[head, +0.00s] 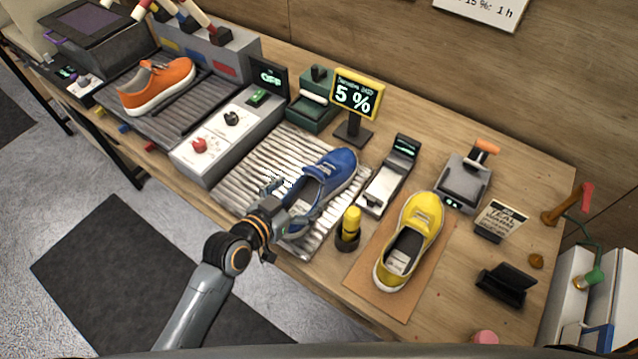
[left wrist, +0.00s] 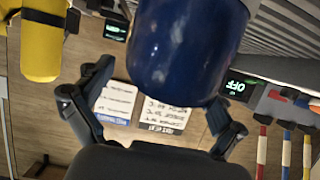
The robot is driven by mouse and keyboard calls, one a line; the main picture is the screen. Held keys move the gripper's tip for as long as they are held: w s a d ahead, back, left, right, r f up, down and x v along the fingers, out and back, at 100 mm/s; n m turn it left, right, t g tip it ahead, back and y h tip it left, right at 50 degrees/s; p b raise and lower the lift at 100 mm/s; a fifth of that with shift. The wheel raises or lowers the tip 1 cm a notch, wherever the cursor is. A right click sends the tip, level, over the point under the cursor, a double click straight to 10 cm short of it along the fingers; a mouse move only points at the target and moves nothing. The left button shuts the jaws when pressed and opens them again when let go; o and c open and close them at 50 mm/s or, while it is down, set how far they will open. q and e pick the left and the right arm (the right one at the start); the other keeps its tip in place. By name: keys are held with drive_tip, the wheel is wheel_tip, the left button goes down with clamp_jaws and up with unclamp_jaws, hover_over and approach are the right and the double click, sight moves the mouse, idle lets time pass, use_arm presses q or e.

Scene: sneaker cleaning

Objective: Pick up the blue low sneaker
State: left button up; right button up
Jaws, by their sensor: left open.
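The blue low sneaker (head: 338,168) lies on the grey ribbed mat (head: 250,170), with its toe toward the back right and its heel toward me. My left gripper (head: 287,208) is at the heel end, its fingers spread. In the left wrist view the blue sneaker's rounded end (left wrist: 187,48) fills the top middle, just beyond the open fingers of my left gripper (left wrist: 160,95). The fingers are apart, and I cannot tell whether either touches the shoe. My right gripper is not in view.
A yellow bottle in a dark holder (head: 348,229) stands close right of the blue sneaker. A yellow sneaker (head: 422,213) lies on a brown board. An orange sneaker (head: 157,86) rests on rollers at left.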

sight(312, 195)
use_arm(q)
drive_tip(key=shift+w+d, duration=0.2)
drive_tip(key=shift+w, duration=0.05)
drive_tip(key=p+x, duration=0.1)
drive_tip(key=x, duration=0.2)
drive_tip(key=shift+w+d, duration=0.1)
drive_tip(key=shift+w, duration=0.1)
drive_tip(key=shift+w+d+f, duration=0.2)
drive_tip(key=shift+w, duration=0.1)
drive_tip(key=shift+w+d+f, duration=0.1)
drive_tip(key=shift+f, duration=0.05)
drive_tip(key=shift+c, duration=1)
drive_tip(key=c, duration=1.4)
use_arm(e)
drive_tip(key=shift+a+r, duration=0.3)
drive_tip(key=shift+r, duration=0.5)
